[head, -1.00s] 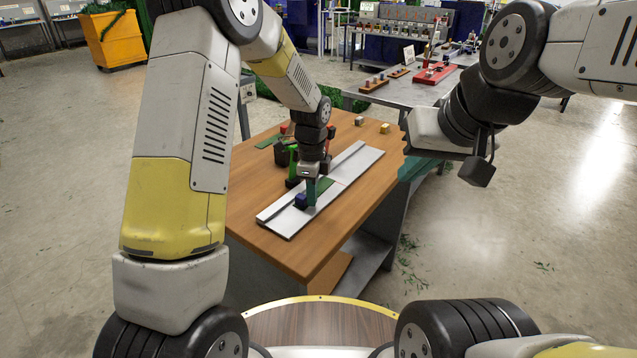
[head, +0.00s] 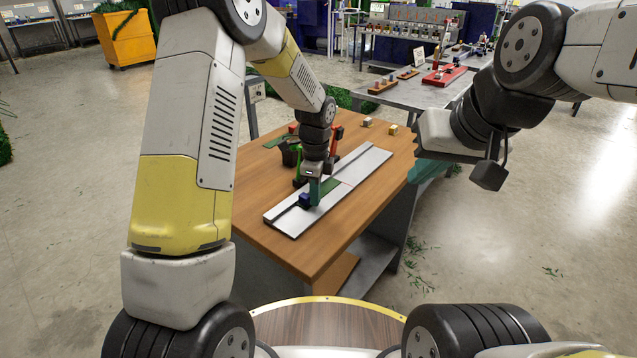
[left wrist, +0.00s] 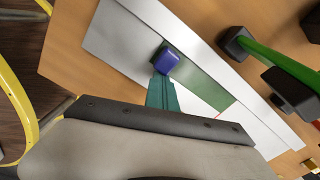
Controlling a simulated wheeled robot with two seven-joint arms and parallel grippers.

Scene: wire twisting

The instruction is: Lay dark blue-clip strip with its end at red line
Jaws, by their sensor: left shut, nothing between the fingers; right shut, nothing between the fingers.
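The green strip (left wrist: 205,82) lies flat on the pale metal board (head: 363,170), along its raised rail. Its dark blue clip (left wrist: 166,60) is at the left end, also visible in the head view (head: 305,200). The strip's far end is at or very near the thin red line (left wrist: 228,107); the exact gap is too small to tell. My left gripper (head: 314,200) is shut and empty, its teal fingers (left wrist: 161,92) pointing down right beside the clip; whether they touch it I cannot tell. My right gripper (head: 427,171) is shut and empty, right of the table, partly hidden by its wrist.
Behind the board on the wooden table (head: 305,258) stand dark blocks with a bright green piece (left wrist: 285,58). A grey bench (head: 415,95) stands beyond. The table front is clear.

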